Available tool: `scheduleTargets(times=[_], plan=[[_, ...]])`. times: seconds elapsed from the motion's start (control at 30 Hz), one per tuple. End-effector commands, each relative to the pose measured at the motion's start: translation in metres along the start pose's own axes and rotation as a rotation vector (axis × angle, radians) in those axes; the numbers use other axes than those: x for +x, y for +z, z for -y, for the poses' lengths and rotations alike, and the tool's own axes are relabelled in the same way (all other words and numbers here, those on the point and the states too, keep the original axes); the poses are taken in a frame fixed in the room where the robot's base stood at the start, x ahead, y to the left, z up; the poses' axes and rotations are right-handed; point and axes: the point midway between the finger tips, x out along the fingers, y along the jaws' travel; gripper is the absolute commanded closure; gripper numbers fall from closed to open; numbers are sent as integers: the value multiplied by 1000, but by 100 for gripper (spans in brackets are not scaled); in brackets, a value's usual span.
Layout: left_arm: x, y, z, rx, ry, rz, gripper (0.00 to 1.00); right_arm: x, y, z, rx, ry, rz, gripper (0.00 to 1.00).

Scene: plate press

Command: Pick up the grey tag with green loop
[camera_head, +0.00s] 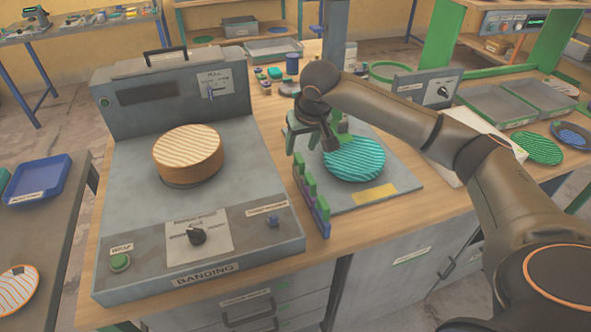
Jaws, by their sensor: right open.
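My right gripper (313,142) hangs from the arm that comes in from the right. It points down and is open, just above the back end of a narrow purple rack. The rack (318,222) holds several small upright green pieces (310,188) in a row. I cannot tell which of these, if any, is the grey tag with green loop; the gripper partly hides the rack's back end. A teal striped disc (354,159) lies on the grey plate just right of the gripper. My left gripper is not in view.
Left of the rack stands the grey banding machine (130,190) with a striped round stack (188,153) on it. A control box (428,88) and grey trays (502,103) are at the right. A yellow label (375,195) lies on the plate's front.

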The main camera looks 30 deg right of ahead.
Motion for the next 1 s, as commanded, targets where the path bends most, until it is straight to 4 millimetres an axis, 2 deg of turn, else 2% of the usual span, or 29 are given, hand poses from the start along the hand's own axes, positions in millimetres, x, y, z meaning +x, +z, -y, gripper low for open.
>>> scheduleTargets(times=[0.03, 0.13, 0.43, 0.7, 1.0], plan=[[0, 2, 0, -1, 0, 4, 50, 12, 1, 0, 1, 2, 5, 45], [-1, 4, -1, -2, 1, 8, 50, 29, 1, 0, 1, 2, 3, 45], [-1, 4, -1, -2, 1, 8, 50, 55, 1, -1, 0, 2, 1, 45], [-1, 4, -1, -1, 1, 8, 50, 93, 3, -3, 0, 1, 1, 45], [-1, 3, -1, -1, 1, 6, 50, 98, 3, -4, -1, 1, -1, 45]])
